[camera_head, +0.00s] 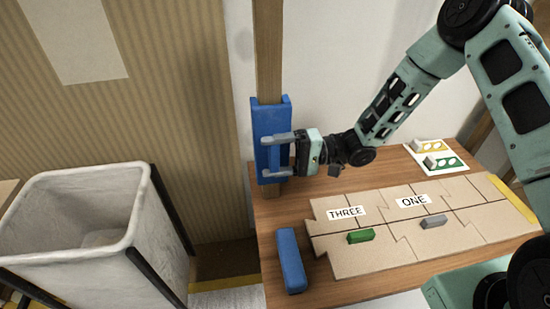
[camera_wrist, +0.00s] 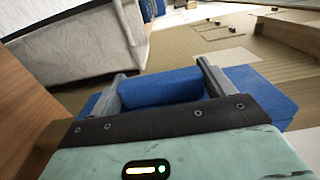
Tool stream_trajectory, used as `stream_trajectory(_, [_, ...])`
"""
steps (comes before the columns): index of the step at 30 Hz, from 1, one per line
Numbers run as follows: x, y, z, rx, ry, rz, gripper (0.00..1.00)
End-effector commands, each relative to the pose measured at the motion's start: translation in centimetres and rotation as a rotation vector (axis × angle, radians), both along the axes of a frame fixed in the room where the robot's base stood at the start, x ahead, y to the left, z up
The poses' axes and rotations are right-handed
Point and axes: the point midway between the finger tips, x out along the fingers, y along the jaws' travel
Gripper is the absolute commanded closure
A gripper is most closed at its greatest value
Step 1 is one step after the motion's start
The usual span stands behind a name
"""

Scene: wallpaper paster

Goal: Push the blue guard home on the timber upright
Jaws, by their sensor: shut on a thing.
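The blue guard (camera_head: 270,115) stands upright against the timber upright (camera_head: 269,50), near the left edge of the table. It covers the lower part of the post. My gripper (camera_head: 279,155) is at the guard's front with its fingers level, shut on the guard. In the wrist view the blue guard (camera_wrist: 160,88) shows between the two fingers of my gripper (camera_wrist: 160,85) and spreads out beyond them on both sides. Whether the guard sits fully against the post cannot be told from these views.
The wooden table (camera_head: 300,205) holds a second blue block (camera_head: 290,260), tan interlocking panels (camera_head: 380,250), a green block (camera_head: 360,236), a grey block (camera_head: 433,221) and a card with coloured strips (camera_head: 437,158). A large whitish bin (camera_head: 85,225) stands left of the table.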

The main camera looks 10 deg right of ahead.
Motion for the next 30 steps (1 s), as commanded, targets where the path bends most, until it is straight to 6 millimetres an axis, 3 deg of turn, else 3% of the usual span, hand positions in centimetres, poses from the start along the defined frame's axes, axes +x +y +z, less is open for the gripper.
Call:
stream_trajectory(19, [1.5, 0.0, 0.0, 0.0, 0.0, 0.0, 0.41])
stream_trajectory(20, [1.5, 0.0, 0.0, 0.0, 0.001, 0.0, 0.13])
stream_trajectory(21, [1.5, 0.0, 0.0, 0.0, 0.001, 0.0, 0.02])
stream_trajectory(30, [1.5, 0.0, 0.0, -0.001, 0.001, 0.0, 0.0])
